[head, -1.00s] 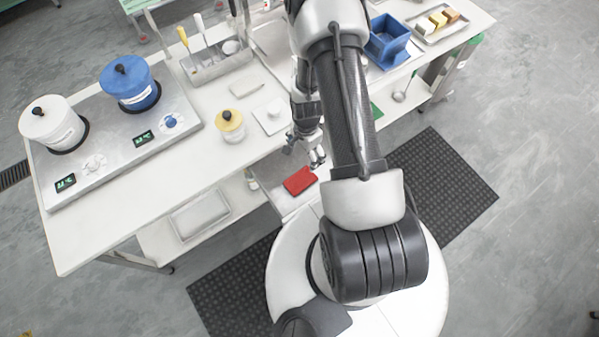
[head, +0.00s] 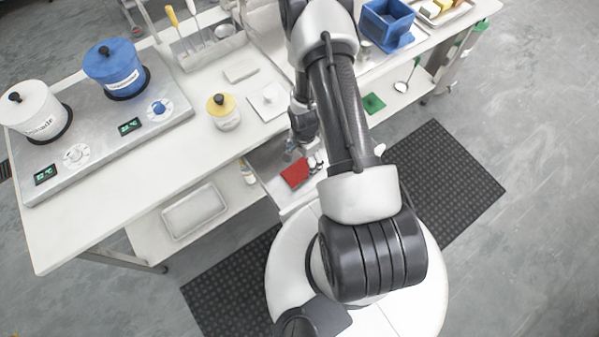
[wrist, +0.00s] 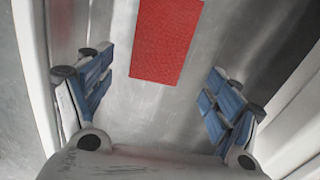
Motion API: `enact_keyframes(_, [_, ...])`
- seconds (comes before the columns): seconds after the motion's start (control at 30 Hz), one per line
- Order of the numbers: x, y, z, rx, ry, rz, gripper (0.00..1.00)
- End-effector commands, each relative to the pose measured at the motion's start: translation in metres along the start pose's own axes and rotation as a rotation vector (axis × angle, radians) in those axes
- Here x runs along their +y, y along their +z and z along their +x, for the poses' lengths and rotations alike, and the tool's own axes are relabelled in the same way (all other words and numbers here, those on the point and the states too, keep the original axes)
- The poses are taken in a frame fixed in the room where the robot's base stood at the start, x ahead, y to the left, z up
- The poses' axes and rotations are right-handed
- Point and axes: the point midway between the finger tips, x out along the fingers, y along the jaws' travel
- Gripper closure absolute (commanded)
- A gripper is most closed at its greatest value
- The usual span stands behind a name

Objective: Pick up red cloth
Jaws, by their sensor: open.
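The red cloth (head: 295,173) is a flat, folded rectangle lying in an open drawer (head: 287,205) under the table's front edge. In the wrist view the red cloth (wrist: 165,40) lies on the grey drawer bottom, ahead of the fingers and centred between them; its far end is cut off by the frame. My gripper (wrist: 155,100) has its blue-padded fingers wide apart with nothing between them. In the head view my gripper (head: 303,156) is low over the drawer, next to the cloth's upper right side, partly hidden by my arm.
Drawer walls rise on both sides of my fingers in the wrist view. Above on the table stand a yellow-lidded jar (head: 224,112), a white tray (head: 270,102), a blue bin (head: 388,24) and a hotplate with two pots.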

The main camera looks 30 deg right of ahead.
Motion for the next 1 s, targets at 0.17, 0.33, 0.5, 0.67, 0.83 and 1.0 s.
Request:
enact_keyframes(0.17, [0.001,0.001,0.024,0.0,0.001,-0.001,0.17])
enact_keyframes(0.33, [0.002,0.002,0.042,0.0,0.0,0.0,0.17])
enact_keyframes(0.5, [0.002,0.002,0.05,0.0,0.001,0.0,0.17])
enact_keyframes(0.67, [0.002,0.002,0.049,0.0,0.001,0.0,0.17])
enact_keyframes(0.83, [0.002,0.002,0.049,0.0,0.001,0.0,0.2])
enact_keyframes(1.0, [0.002,0.002,0.049,0.0,0.001,0.0,0.31])
